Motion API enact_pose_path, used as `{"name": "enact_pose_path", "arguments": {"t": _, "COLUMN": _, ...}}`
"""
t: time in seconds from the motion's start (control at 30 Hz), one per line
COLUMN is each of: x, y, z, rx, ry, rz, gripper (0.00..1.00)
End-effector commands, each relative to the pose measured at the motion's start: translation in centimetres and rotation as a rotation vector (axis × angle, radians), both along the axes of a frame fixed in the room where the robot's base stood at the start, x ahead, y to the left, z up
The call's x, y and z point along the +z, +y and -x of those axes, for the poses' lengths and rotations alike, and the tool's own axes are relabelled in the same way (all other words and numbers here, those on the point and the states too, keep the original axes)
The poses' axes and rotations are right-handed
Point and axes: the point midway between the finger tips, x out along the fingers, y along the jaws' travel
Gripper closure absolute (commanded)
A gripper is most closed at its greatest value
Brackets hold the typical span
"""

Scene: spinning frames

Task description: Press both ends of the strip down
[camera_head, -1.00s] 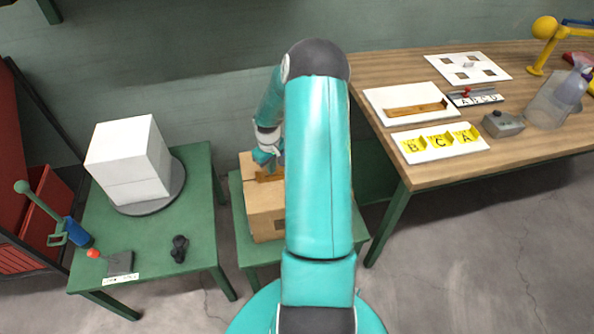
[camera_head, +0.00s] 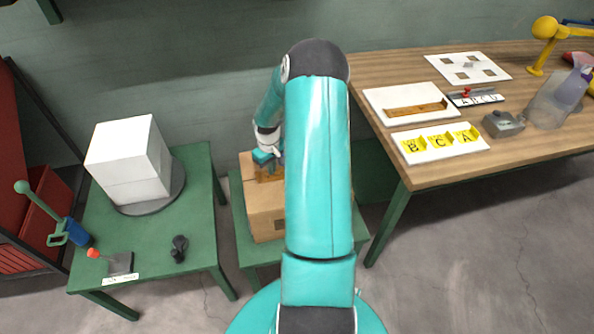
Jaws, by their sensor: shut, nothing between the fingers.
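A cardboard box (camera_head: 265,215) stands on the small green table in the middle, partly hidden behind my own arm. A short brown strip (camera_head: 268,178) shows on top of the box near its left part; its right end is hidden by my arm. My gripper (camera_head: 266,165) is small in the picture, right at the box top, over or beside the visible part of the strip. It is shut, with nothing seen in it. I cannot tell whether it touches the strip.
A white box (camera_head: 128,160) stands on a round grey plate on the left green table (camera_head: 205,225). The wooden table (camera_head: 400,165) at right holds white trays and yellow lettered blocks (camera_head: 440,140).

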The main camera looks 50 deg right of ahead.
Motion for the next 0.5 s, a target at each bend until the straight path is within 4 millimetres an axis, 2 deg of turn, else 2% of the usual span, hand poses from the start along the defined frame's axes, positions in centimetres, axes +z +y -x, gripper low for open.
{"name": "enact_pose_path", "arguments": {"t": 0.5, "x": -1.5, "y": 0.0, "z": 0.0, "rx": 0.000, "ry": 0.000, "rz": 0.000, "gripper": 1.00}}
